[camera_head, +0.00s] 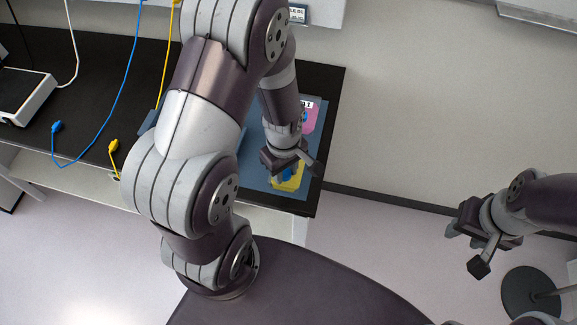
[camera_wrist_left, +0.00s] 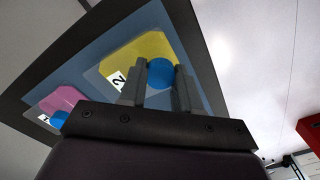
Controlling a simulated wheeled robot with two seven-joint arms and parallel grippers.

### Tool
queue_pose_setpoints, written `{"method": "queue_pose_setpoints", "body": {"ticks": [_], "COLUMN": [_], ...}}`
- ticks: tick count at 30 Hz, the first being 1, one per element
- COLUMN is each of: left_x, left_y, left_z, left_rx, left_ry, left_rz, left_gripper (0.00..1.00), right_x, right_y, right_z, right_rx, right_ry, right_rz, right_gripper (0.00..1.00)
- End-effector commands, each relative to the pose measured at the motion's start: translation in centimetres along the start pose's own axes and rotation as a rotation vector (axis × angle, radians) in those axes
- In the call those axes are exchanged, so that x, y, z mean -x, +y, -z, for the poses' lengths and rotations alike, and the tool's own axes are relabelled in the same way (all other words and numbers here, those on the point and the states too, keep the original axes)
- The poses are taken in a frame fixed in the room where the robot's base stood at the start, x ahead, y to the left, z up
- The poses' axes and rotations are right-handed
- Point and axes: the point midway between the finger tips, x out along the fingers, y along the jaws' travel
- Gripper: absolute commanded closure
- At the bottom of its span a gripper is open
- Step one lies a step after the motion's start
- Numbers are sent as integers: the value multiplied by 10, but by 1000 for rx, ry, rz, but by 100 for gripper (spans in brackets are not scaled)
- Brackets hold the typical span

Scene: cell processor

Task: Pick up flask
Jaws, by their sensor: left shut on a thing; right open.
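The yellow flask (camera_head: 297,180) with a blue cap lies on the blue mat (camera_head: 258,168) near the right end of the black bench. In the left wrist view, the yellow flask (camera_wrist_left: 140,48) bears a "2" label, and its blue cap (camera_wrist_left: 160,72) is between the fingers. My left gripper (camera_head: 289,168) is shut on this flask at its cap end and partly hides it in the head view. A pink flask (camera_head: 312,113) lies farther back on the mat, also with a blue cap. My right gripper (camera_head: 466,247) is open and empty, off to the right of the bench.
The black bench (camera_head: 335,95) ends just right of the mat. Blue (camera_head: 57,127) and yellow (camera_head: 113,146) cable plugs hang near its front left edge. A white device (camera_head: 27,95) stands at far left. A round dark stand base (camera_head: 520,290) is on the floor at right.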

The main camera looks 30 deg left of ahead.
Motion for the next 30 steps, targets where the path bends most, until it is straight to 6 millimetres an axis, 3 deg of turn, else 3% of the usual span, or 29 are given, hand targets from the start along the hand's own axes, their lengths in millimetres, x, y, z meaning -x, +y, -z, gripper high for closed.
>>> {"method": "queue_pose_setpoints", "body": {"ticks": [8, 15, 24, 27, 28, 30], "left_x": [5, 39, 83, 101, 113, 116], "left_y": [0, 1, -50, -70, -71, -75], "left_z": [0, 1, -49, -68, -69, -73], "left_rx": [-1, 0, -4, -6, -3, -3], "left_ry": [1, 3, 3, 1, -2, -3], "left_rz": [-1, -6, -6, -3, 5, 7], "left_gripper": [100, 100, 100, 100, 100, 100], "right_x": [-1, -5, -8, 0, 21, 38], "right_y": [0, 0, 0, 0, 0, 0], "right_z": [0, 0, -1, 0, 2, 5], "right_rx": [0, 0, 0, 0, 0, 0], "right_ry": [0, 0, 0, 0, -1, 1], "right_rz": [0, 0, 0, 0, 0, 0], "right_gripper": [57, 57, 57, 57, 57, 57]}}
